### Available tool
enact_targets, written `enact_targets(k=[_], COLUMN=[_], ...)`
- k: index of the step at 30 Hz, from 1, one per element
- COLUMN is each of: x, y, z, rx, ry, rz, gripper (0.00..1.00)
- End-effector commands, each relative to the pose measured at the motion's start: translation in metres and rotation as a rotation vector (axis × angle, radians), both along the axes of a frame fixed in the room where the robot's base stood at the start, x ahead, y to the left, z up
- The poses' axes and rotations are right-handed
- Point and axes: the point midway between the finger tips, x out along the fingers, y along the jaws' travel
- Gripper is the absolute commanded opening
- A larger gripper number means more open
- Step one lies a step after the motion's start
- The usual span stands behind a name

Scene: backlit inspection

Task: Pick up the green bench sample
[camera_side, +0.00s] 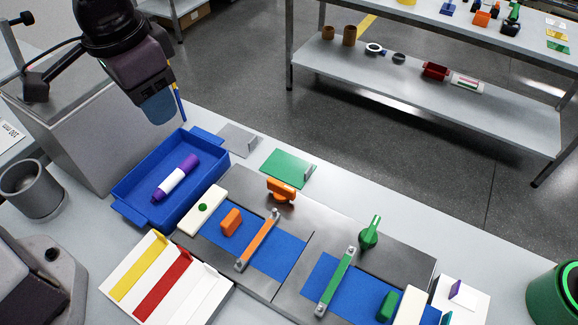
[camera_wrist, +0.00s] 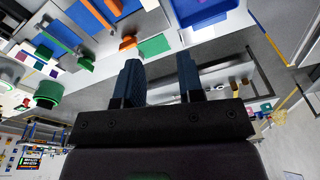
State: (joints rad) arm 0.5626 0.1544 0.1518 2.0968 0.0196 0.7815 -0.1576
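The green bench sample looks to be the small green block (camera_side: 387,306) on the right blue mat (camera_side: 325,271), beside a white block in the side view. A small green shape (camera_wrist: 43,52) at the upper left of the wrist view may be the same block. My gripper (camera_side: 168,108) is raised at the upper left, above and behind the blue tray, far from the green block. In the wrist view its two blue fingers (camera_wrist: 158,62) stand apart with nothing between them.
A blue tray (camera_side: 125,188) holds a purple and white marker (camera_side: 176,178). An orange handle (camera_side: 282,189) and a green handle (camera_side: 370,233) stand up from the grey plates. An orange block (camera_side: 231,221) lies on the left mat. A green bin (camera_side: 556,292) is at right.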

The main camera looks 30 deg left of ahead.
Motion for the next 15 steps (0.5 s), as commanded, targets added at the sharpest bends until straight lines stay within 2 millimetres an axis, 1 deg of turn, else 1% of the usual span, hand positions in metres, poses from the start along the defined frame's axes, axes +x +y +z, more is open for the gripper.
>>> enact_targets(k=[1,5,6,9,12,14,15], x=[0.011,0.038,0.045,0.062,0.08,0.094,0.107], y=[-0.018,-0.058,-0.071,-0.098,-0.122,-0.133,-0.138], z=[-0.019,-0.061,-0.075,-0.106,-0.128,-0.134,-0.131], rx=[0.024,0.066,0.077,0.093,0.084,0.06,0.03], ry=[0.01,-0.012,-0.027,-0.074,-0.136,-0.182,-0.219], rz=[-0.007,0.005,0.011,0.036,0.073,0.112,0.15], gripper=[0.35,0.35,0.35,0.35,0.35,0.35,0.35])
